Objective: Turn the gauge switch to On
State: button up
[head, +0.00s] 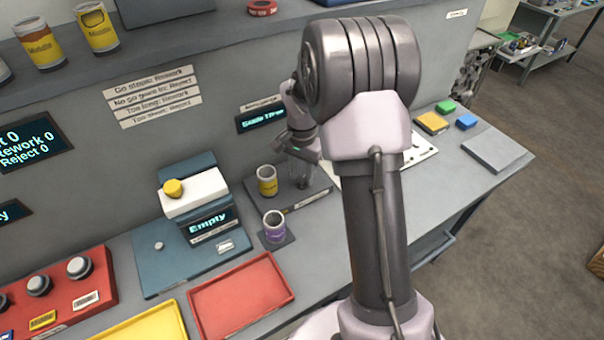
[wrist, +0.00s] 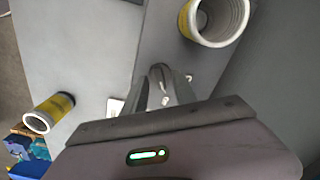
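A blue gauge-like unit (head: 180,255) with an "Empty" display (head: 209,224) stands on the bench in the head view. It has a small round knob (head: 158,246) and a white labelled plate (head: 226,246). I cannot tell which part is the gauge switch or read its setting. My gripper (head: 300,178) is over a dark plate (head: 312,194), right of a yellow-banded cup (head: 267,188). In the wrist view its fingers (wrist: 161,75) point at the grey surface, their tips close together. Small pale parts show between and beside them. I cannot tell whether they hold anything.
A purple-banded cup (head: 274,232) stands in front of the yellow-banded one. Red (head: 240,322) and yellow trays (head: 150,328) lie at the front. A red button box (head: 60,310) is at left. A wall display (head: 262,119) is behind my gripper.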

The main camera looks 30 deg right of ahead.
aim_at(302, 179)
notch_tip(302, 179, up, 17)
jog(key=p, duration=0.5)
jog(key=shift+f, duration=0.15)
jog(key=s+a+r+n+t+b, duration=0.2)
jog(key=s+a+r+n, duration=0.1)
jog(key=s+a+r, duration=0.35)
jog(key=s+a+f+n+t+y+b, duration=0.1)
jog(key=s+a+n+t, duration=0.1)
jog(key=s+a, duration=0.3)
jog(key=s+a+f+n+t+y+b, duration=0.1)
jog(key=s+a, duration=0.5)
jog(key=s, duration=0.6)
jog(key=shift+f+n+t+b, duration=0.25)
jog(key=shift+n+t+b, duration=0.15)
jog(key=shift+n+b, duration=0.35)
